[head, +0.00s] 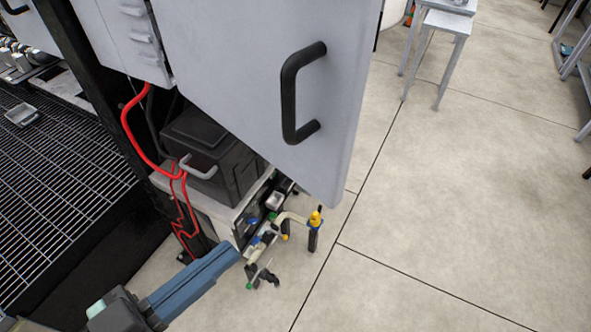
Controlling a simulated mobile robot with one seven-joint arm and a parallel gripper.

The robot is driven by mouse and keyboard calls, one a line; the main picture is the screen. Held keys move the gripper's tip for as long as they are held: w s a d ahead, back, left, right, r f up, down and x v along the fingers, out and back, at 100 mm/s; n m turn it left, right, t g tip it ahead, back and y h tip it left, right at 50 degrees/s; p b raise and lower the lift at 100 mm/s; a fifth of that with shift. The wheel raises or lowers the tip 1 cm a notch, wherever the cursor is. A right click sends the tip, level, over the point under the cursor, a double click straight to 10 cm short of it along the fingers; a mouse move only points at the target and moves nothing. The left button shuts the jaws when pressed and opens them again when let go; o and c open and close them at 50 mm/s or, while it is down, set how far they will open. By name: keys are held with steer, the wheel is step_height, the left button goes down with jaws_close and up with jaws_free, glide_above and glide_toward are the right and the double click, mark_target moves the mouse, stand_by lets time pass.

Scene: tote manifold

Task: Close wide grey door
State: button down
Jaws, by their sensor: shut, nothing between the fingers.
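The wide grey door (245,70) fills the upper middle of the head view. It is a flat light grey panel with a black bar handle (290,92) near its right edge. The door stands open, swung out over the floor in front of the dark-framed unit. My gripper (229,257) is at the lower left, with its two blue-grey fingers side by side, shut and empty. In the picture it is below and left of the door's lower corner, apart from the handle. The door's top and hinges are out of view.
A black box with a grey handle (208,155) sits behind the door's lower edge. Red cables (136,125) hang beside it. Small coloured fittings (285,222) show beyond my fingertips. A metal grate (45,170) is at left. The floor (440,220) at right is clear; a grey stool (445,22) stands farther back.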

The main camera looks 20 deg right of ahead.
mark_target(319, 177)
steer(key=p+x, duration=0.6)
steer(key=x, duration=0.7)
steer(key=shift+d+r, duration=0.15)
steer(key=shift+w+d, duration=0.15)
steer(key=shift+d, duration=0.15)
steer(key=shift+d, duration=0.1)
